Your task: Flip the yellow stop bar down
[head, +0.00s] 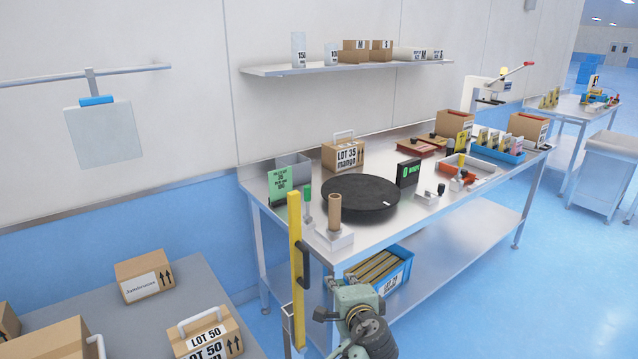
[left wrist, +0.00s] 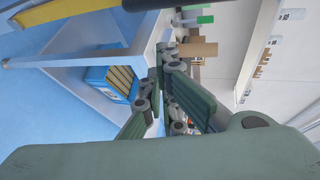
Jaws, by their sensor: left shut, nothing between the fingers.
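The yellow stop bar (head: 296,265) stands upright at the near left corner of the steel table (head: 400,245) in the head view, with a dark handle on its right side. In the left wrist view the yellow bar (left wrist: 62,11) crosses the upper left corner. My left gripper (head: 332,300) is just right of the bar's lower part in the head view, and I see no clear contact. Its green fingers (left wrist: 160,90) are shut and empty in the left wrist view. My right gripper is not in view.
A black turntable (head: 360,198), a brown roll on a stand (head: 334,212) and a green sign (head: 281,186) stand near the table's left end. A blue crate (head: 378,272) sits on the lower shelf. Boxes lie on a grey surface (head: 110,312) at lower left.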

